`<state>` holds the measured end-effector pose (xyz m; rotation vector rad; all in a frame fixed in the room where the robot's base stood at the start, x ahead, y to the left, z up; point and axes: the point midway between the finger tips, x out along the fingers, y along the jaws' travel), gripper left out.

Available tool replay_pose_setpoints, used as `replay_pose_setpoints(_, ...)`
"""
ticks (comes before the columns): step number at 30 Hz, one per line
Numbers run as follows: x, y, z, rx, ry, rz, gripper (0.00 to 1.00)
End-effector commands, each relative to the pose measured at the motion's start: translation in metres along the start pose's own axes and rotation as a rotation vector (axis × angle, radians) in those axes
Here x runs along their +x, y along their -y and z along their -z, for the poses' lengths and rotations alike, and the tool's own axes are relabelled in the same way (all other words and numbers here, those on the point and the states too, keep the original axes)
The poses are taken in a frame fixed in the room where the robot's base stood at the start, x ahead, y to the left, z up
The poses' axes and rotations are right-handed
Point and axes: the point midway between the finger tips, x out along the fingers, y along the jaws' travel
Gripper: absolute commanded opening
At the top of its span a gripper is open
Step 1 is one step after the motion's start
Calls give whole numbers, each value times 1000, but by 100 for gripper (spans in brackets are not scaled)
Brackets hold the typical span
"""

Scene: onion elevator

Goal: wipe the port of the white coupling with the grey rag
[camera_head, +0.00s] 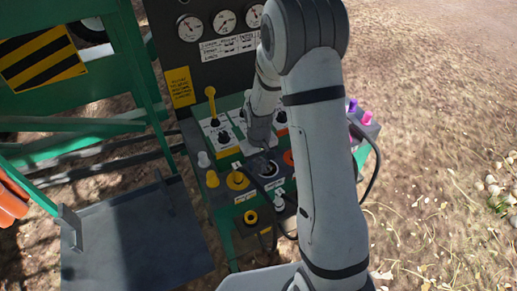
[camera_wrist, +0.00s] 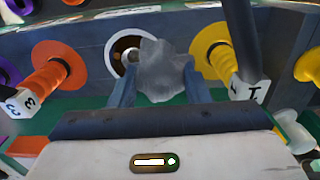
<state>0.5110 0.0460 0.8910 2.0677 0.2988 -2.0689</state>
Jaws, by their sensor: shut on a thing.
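The grey rag (camera_wrist: 165,68) is a crumpled bundle between the two fingers of my gripper (camera_wrist: 160,82), which is shut on it in the wrist view. The white coupling (camera_wrist: 116,56) is a pale ring around a dark, brownish port (camera_wrist: 126,43). The rag overlaps the right part of the ring and port in this view. Whether it touches the coupling, I cannot tell. In the head view my wrist reaches down to the green panel, and the rag and fingertips are hard to make out there.
An orange coupling with a labelled plug (camera_wrist: 50,75) is left of the white one, and a yellow coupling (camera_wrist: 212,50) with a plug is right. A dark cable (camera_wrist: 242,35) passes close by on the right. In the head view, a yellow-handled lever (camera_head: 211,105) stands behind, below gauges (camera_head: 224,22).

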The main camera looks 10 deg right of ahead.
Motion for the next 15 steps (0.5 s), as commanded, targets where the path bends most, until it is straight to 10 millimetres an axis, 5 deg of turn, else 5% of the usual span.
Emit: replay_pose_setpoints(15, -49, -2, 0, 2, -2, 0, 22)
